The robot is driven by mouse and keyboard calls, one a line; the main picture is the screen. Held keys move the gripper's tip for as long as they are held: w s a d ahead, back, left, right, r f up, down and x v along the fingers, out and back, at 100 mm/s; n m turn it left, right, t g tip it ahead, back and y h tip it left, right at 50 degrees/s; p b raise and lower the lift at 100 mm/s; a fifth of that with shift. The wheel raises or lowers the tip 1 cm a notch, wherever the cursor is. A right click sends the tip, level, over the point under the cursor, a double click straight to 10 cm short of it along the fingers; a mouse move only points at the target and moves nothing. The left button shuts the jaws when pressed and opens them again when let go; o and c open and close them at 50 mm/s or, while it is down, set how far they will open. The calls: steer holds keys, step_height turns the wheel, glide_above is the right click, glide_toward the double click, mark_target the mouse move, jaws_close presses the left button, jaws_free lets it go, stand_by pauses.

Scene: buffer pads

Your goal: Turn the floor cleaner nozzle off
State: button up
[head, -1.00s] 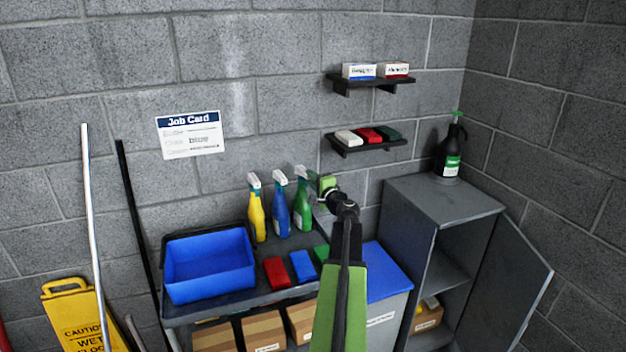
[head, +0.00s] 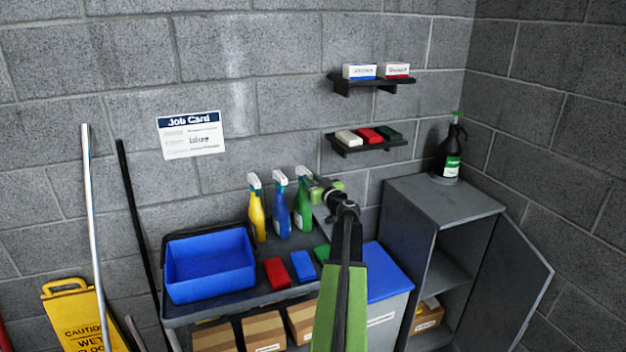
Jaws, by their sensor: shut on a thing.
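Three spray bottles stand in a row at the back of the cart: a yellow one (head: 257,219), a blue one (head: 281,215) and a green one (head: 303,214). Each has a pale nozzle head. Their labels are too small to read, so I cannot tell which one is the floor cleaner. My gripper (head: 318,187) is at the top right of the green bottle, shut on its nozzle (head: 305,175). The fingertips and the contact are small and partly hidden by my wrist. The green bottle stands upright.
A blue tub (head: 210,265), red cloth (head: 277,272) and blue cloth (head: 303,266) lie on the cart. A black bottle (head: 448,155) stands on the open grey cabinet (head: 445,205). A job card (head: 190,135) and two small shelves (head: 365,147) are on the wall.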

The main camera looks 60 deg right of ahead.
steer(key=o, duration=0.7)
steer(key=v, duration=0.7)
stand_by(0.4)
